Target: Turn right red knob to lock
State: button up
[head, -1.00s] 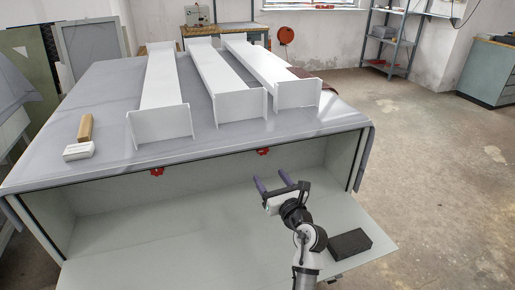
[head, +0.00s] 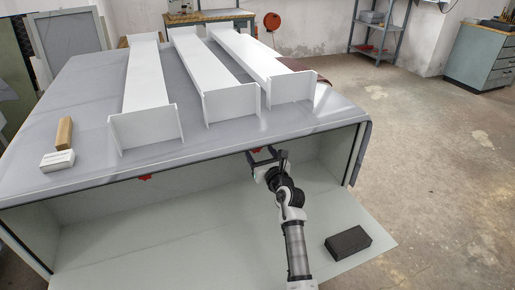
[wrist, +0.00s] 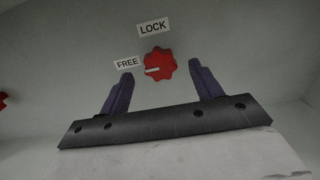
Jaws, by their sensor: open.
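The right red knob (wrist: 160,64) is scalloped and sits on the grey panel under the tabletop. Its white pointer mark faces left, toward the FREE label (wrist: 127,63). The LOCK label (wrist: 153,27) is above the knob. In the head view a little of this knob (head: 257,150) shows by my gripper (head: 263,155). My gripper is open, and its two dark fingers (wrist: 162,73) lie left and right of the knob in the wrist view. I cannot tell whether they reach around it, and no contact shows.
A second red knob (head: 145,178) is farther left under the table edge. White channel-shaped parts (head: 216,75) lie on the grey-covered tabletop (head: 85,105) above. A black block (head: 348,242) rests on the lower shelf (head: 180,250) at the right. The space below my gripper is open.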

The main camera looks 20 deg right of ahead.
aim_at(257, 149)
jog(key=shift+w, duration=1.6)
jog(key=c, duration=1)
jog(key=shift+o, duration=0.2)
